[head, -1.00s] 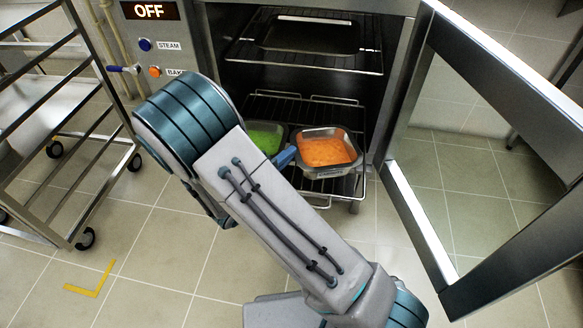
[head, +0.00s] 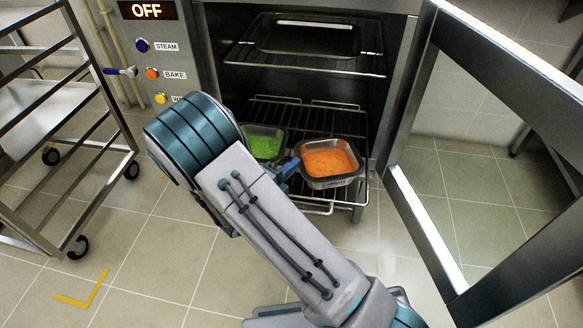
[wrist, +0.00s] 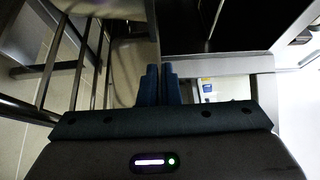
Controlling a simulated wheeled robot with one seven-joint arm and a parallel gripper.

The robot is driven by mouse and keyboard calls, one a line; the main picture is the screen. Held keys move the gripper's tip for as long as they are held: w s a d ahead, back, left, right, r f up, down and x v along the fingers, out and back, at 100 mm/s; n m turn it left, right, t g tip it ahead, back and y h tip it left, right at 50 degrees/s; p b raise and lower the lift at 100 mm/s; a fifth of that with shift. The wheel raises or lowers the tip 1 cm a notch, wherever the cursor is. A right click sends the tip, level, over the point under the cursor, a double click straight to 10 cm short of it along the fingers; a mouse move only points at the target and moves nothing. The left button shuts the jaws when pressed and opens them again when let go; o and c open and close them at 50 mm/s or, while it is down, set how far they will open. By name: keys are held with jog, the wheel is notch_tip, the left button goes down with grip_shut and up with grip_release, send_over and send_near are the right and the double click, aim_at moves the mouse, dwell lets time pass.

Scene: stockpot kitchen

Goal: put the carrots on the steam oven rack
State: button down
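The carrots (head: 329,158) fill a metal pan (head: 333,182) at the front of the lower oven rack (head: 316,207); it appears to rest there. My gripper (head: 287,169) is just left of this pan in the head view, partly hidden by my arm; contact with the pan cannot be told. In the wrist view the two blue fingers of my gripper (wrist: 159,84) are nearly together with only a thin gap. Nothing shows between them, and no pan shows in that view.
A pan of green food (head: 266,146) sits left of the carrots, partly covered by my arm. A dark tray (head: 308,37) lies on the upper rack. The oven door (head: 427,225) stands open at the right. A wheeled trolley (head: 118,172) stands left.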

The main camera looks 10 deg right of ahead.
jog(key=c, duration=1.6)
grip_release()
jog(key=shift+f, duration=0.1)
jog(key=shift+c, duration=0.2)
jog(key=shift+a, duration=0.1)
jog(key=p+v, duration=0.5)
jog(key=v, duration=0.7)
jog(key=s+d+r+m+g+y, duration=0.1)
jog(key=s+d+r+m+g, duration=0.25)
jog(key=d+m+g, duration=0.45)
jog(key=s+d+r+m+g+y, duration=0.15)
jog(key=d+r+m+g, duration=0.3)
jog(key=m, duration=0.65)
jog(key=s+d+r+m+t+y, duration=0.1)
jog(key=s+r+m+y, duration=0.3)
jog(key=m, duration=0.8)
jog(key=s+d+r+m+y, duration=0.2)
jog(key=s+r+m+y, duration=0.2)
jog(key=m, duration=0.9)
jog(key=y, duration=0.3)
jog(key=shift+s+d+r+t, duration=0.2)
jog(key=shift+s+t, duration=0.1)
jog(key=shift+t, duration=0.05)
